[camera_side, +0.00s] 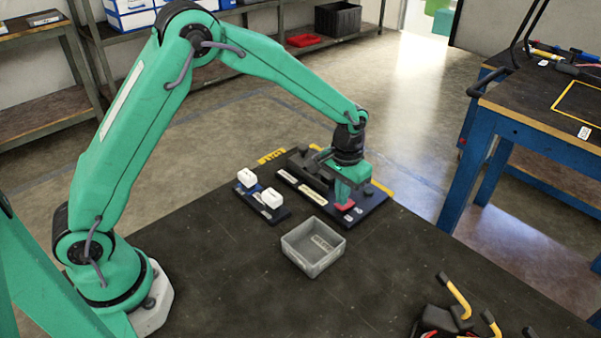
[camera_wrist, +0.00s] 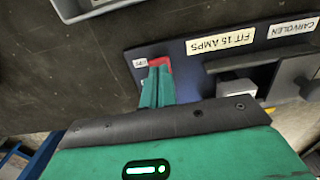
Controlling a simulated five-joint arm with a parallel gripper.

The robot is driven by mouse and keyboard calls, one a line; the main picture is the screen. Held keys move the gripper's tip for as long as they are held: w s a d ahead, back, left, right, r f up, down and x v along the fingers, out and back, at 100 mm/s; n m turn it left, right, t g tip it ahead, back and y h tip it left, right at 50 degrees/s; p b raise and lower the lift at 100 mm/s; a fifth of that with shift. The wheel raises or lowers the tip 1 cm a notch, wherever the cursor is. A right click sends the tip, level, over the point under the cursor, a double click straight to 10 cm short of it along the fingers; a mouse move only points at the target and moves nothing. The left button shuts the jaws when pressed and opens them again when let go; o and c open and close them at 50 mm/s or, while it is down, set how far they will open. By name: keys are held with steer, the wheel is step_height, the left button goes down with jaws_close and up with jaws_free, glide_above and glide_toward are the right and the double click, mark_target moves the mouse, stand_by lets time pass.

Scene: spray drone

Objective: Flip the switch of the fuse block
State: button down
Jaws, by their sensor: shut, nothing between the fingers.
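The fuse block (camera_side: 374,199) is a dark panel with white label strips at the far side of the dark table. It also shows in the wrist view (camera_wrist: 185,58), with a label reading "FIT 15 AMPS". Its red switch (camera_side: 346,205) is at the block's near end; the wrist view shows part of the red switch (camera_wrist: 159,62) just past my fingertips. My gripper (camera_side: 343,200) points down over the switch. In the wrist view my gripper (camera_wrist: 158,74) has its green fingers together, at or against the red part. I cannot tell which way the switch is tilted.
A grey bin (camera_side: 300,262) stands in front of the block. A small blue-black board with two white pieces (camera_side: 247,178) lies left of it. The table's middle is clear. A blue workbench (camera_side: 460,150) stands right.

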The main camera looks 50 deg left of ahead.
steer(key=shift+f, duration=0.7)
stand_by(0.6)
steer(key=shift+r, duration=3.55)
steer(key=shift+r, duration=0.1)
